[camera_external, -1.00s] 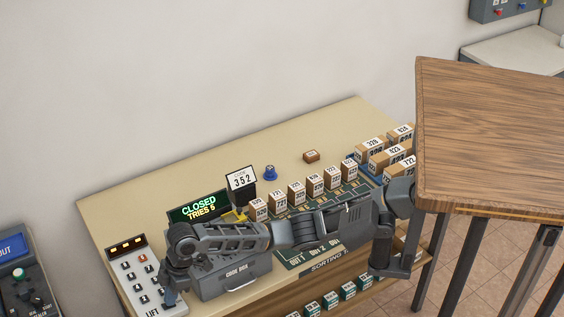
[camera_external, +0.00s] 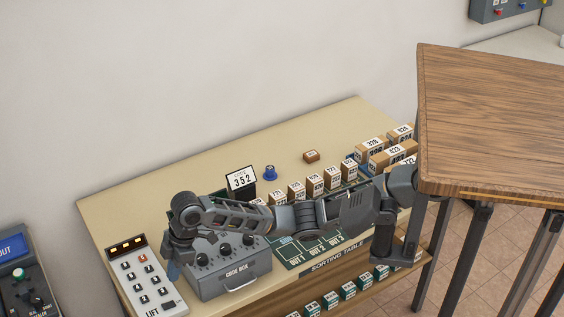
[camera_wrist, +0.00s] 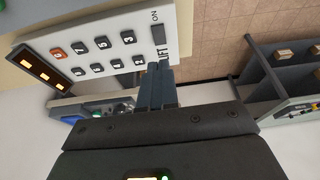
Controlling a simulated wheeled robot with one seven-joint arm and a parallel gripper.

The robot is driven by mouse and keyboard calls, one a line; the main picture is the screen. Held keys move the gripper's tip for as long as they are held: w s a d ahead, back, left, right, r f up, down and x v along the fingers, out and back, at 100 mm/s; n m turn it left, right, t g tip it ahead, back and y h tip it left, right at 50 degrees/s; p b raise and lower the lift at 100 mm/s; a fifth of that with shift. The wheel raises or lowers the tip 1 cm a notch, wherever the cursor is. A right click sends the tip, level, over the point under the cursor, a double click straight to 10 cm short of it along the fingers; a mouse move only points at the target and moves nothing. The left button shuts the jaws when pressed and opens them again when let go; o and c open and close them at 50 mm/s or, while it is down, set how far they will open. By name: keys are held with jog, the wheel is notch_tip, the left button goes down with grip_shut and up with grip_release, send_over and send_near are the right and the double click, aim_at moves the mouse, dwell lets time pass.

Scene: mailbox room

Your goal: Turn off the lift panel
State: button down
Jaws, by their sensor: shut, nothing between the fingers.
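The lift panel (camera_external: 146,276) is a white slab with a dark display and rows of dark buttons, at the left end of the table. Its display shows three lit orange marks. My gripper (camera_external: 173,272) is shut and empty beside the panel's right edge. In the wrist view my gripper (camera_wrist: 157,70) points at the LIFT lettering, near the switch; I cannot tell whether it touches.
The grey code box (camera_external: 232,272) with knobs stands just right of my gripper. A wooden tabletop (camera_external: 490,120) is at right. The table's back left is clear.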

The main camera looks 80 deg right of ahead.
jog(key=shift+v, duration=2.05)
jog(key=b, duration=0.4)
jog(key=a+b, duration=0.1)
jog(key=b, duration=0.3)
jog(key=shift+w+a+r, duration=0.15)
jog(key=shift+w, duration=0.25)
send_near(165, 307)
jog(key=x, duration=0.5)
jog(key=shift+w, duration=0.1)
jog(key=shift+x, duration=0.75)
